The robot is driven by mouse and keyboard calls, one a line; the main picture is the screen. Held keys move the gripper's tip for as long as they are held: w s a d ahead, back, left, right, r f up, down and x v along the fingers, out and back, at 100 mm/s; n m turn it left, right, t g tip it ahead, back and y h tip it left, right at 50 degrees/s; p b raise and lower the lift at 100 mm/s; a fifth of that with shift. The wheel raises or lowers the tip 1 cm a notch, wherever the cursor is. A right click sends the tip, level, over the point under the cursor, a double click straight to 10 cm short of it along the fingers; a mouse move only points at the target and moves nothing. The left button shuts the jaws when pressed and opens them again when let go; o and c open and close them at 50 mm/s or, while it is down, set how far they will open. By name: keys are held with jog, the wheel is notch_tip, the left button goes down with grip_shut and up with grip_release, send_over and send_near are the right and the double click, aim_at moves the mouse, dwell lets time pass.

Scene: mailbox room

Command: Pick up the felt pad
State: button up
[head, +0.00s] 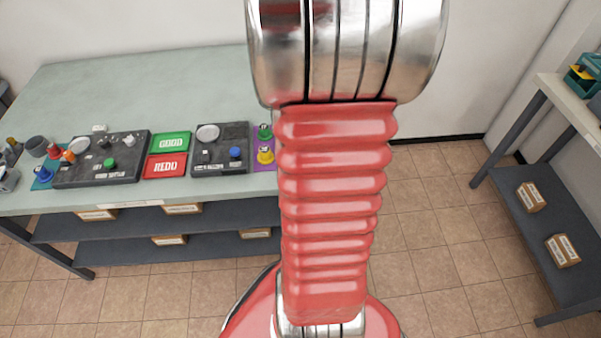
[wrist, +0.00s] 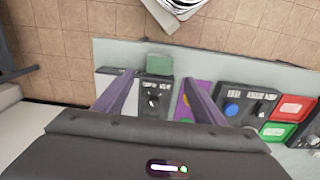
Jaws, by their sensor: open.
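A small green piece (wrist: 159,64), which may be the felt pad, shows in the wrist view at the table's edge, just beyond a dark box with a knob (wrist: 152,98). I cannot tell its material or thickness. My gripper (wrist: 158,77) is open, with its two fingers spread on either side of that box and nothing seen between them in their grasp. The green piece appears between and slightly past the fingertips; the height gap is unclear. In the head view my arm hides that end of the table, and neither the piece nor my gripper shows.
The pale green table (head: 140,88) carries dark control panels (head: 100,158), green and red signs (head: 168,154) and a purple mat (head: 263,142). Another purple patch shows beside the right finger. A second table (head: 558,92) stands at right, with open tiled floor between.

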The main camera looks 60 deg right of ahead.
jog(key=shift+f, duration=1.15)
jog(key=shift+f, duration=0.1)
jog(key=shift+s+f, duration=0.15)
jog(key=shift+f, duration=2.35)
jog(key=shift+a, duration=0.1)
jog(key=c, duration=1.1)
